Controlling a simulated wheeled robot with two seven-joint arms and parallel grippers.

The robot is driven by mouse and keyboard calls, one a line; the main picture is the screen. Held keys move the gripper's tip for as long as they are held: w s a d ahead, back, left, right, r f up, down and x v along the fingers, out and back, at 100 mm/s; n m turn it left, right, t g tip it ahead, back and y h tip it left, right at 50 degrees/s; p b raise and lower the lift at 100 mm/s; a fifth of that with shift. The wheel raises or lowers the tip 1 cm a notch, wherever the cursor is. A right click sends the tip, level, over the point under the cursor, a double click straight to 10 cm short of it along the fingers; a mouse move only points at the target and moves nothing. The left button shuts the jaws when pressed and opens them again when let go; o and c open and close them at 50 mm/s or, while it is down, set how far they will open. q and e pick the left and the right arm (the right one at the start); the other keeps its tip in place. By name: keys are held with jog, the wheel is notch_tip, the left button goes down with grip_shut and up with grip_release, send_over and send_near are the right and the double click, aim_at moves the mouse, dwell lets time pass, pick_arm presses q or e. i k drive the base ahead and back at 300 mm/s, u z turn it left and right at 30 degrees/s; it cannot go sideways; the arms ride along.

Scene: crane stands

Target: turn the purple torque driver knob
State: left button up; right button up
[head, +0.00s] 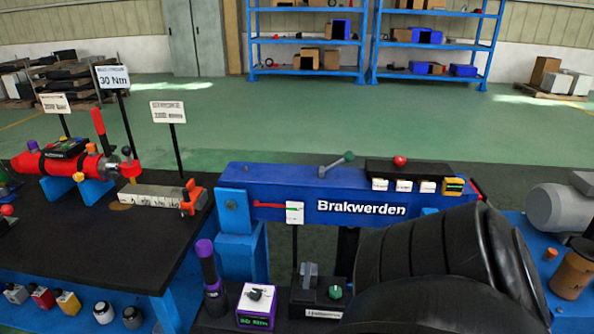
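A small box with purple sides (256,316) stands at the bottom centre, with a white top and a green readout on its front. A dark knob (255,294) sits on its white top; the direction it points is too small to tell. A dark upright tool with a purple cap (207,262) stands just left of the box. A large black ribbed part, likely my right arm, fills the lower right, to the right of the box and apart from it. Neither of my grippers shows.
A blue beam marked Brakwerden (350,200) runs behind the box. A black unit with a green button (335,292) stands just right of it. A dark table (110,245) at left holds a red tool (65,160). A sign (113,77) reads 30 Nm. Open green floor lies beyond.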

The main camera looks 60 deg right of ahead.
aim_at(255, 295)
jog(key=u, duration=0.3)
jog(key=k, duration=0.25)
jog(key=z, duration=1.5)
